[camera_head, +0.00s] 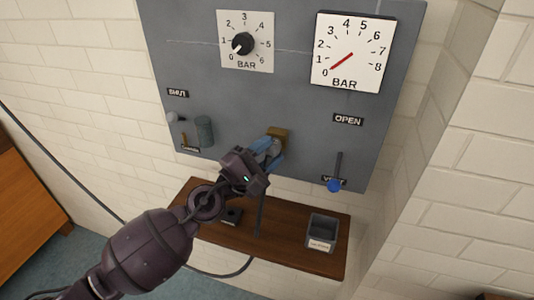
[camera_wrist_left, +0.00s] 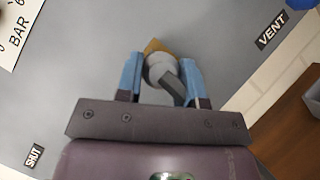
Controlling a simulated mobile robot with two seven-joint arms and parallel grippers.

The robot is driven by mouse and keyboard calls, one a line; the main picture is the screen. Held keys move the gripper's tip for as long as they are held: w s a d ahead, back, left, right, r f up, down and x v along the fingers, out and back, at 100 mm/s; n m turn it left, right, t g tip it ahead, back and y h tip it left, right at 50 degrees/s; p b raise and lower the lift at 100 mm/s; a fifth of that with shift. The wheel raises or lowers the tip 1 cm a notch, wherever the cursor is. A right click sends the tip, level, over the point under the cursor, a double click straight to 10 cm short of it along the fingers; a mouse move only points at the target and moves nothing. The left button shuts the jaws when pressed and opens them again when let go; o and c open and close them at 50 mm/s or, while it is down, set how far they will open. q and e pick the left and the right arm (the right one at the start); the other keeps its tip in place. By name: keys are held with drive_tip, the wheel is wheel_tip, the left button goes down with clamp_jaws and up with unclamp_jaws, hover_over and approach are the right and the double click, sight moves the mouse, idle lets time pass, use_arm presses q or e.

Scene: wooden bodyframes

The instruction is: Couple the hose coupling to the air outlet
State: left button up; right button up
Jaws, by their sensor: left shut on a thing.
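My left gripper (camera_head: 268,152) has its blue fingers shut on the grey hose coupling, in front of the lower middle of the grey panel. The coupling (camera_wrist_left: 160,69) shows between the two fingers in the left wrist view, with a darker grey piece angling toward the right finger. The brass air outlet (camera_head: 279,132) sticks out from the panel just past the fingertips. In the wrist view the outlet (camera_wrist_left: 154,46) is directly behind the coupling and partly hidden by it. I cannot tell whether the coupling is seated on it. My right gripper is not in view.
The panel (camera_head: 300,100) carries a regulator knob (camera_head: 242,44), a gauge (camera_head: 352,52) reading about 0, and a blue-tipped vent lever (camera_head: 335,184). A wooden shelf (camera_head: 285,256) below holds a grey bin (camera_head: 322,229). A dark hose (camera_head: 261,213) hangs beneath the gripper.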

use_arm(q)
drive_tip(key=o, duration=1.2)
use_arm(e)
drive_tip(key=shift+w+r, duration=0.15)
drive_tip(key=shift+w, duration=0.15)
use_arm(q)
drive_tip(key=shift+s+a+f, duration=0.2)
drive_tip(key=shift+a, duration=0.1)
drive_tip(key=b+v, duration=0.3)
drive_tip(key=v, duration=0.7)
drive_tip(key=shift+r+b, duration=0.15)
drive_tip(key=shift+b, duration=0.2)
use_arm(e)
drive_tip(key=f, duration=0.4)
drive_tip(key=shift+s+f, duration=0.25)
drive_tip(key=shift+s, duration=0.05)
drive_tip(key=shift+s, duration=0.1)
